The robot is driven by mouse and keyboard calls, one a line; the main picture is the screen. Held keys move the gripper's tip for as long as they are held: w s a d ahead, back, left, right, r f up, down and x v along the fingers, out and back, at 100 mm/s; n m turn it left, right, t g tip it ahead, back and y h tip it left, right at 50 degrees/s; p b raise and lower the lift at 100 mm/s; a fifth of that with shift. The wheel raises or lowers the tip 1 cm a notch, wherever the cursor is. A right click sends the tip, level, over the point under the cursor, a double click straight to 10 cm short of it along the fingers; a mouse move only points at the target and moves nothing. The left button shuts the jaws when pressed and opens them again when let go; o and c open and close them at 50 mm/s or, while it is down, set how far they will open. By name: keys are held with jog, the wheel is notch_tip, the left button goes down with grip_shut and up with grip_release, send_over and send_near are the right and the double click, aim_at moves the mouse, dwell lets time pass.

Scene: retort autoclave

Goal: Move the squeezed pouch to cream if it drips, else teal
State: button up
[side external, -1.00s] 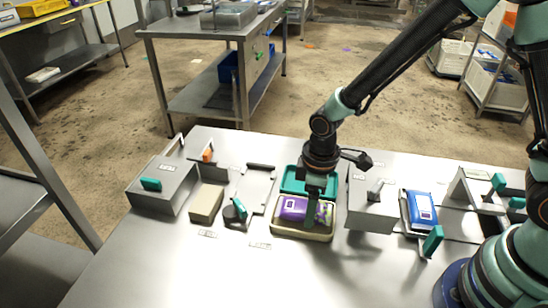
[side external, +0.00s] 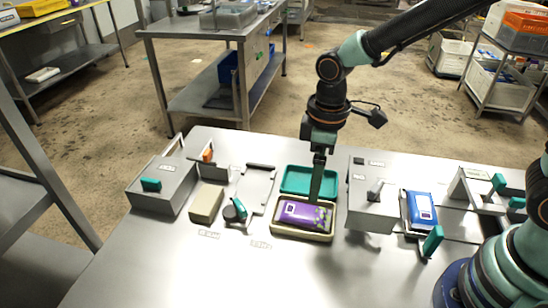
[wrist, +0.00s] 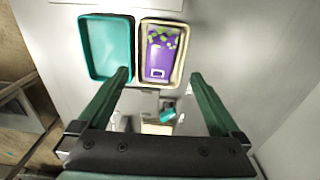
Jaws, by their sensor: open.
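A purple pouch (side external: 303,213) with a green-and-yellow patterned end lies in the cream tray (side external: 300,236). It also shows in the wrist view (wrist: 160,50), inside the cream tray there (wrist: 143,60). The teal tray (side external: 292,180) stands directly behind the cream one and looks empty; the wrist view shows its bare floor (wrist: 110,47). My gripper (side external: 316,199) is above the cream tray, pointing down. In the wrist view its two fingers (wrist: 160,75) are wide apart with nothing between them. I cannot see any drip on the pouch.
A blue pouch (side external: 422,208) lies on a metal fixture to the right. A grey box with a handle (side external: 370,208) stands between it and the trays. To the left are a beige block (side external: 206,203), a teal-handled device (side external: 236,212) and a grey box (side external: 163,190). The table front is clear.

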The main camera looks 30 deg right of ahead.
jog(key=s+d+r+m+t, duration=0.2)
jog(key=d+r+m, duration=0.2)
jog(key=d+r, duration=0.2)
jog(key=s+d+r+m+t, duration=0.3)
jog(key=d+r+m, duration=0.2)
jog(key=d+r, duration=0.1)
jog(key=shift+s+d+r, duration=0.3)
jog(key=shift+d+r, duration=0.05)
jog(key=shift+d, duration=0.5)
dwell(0.5)
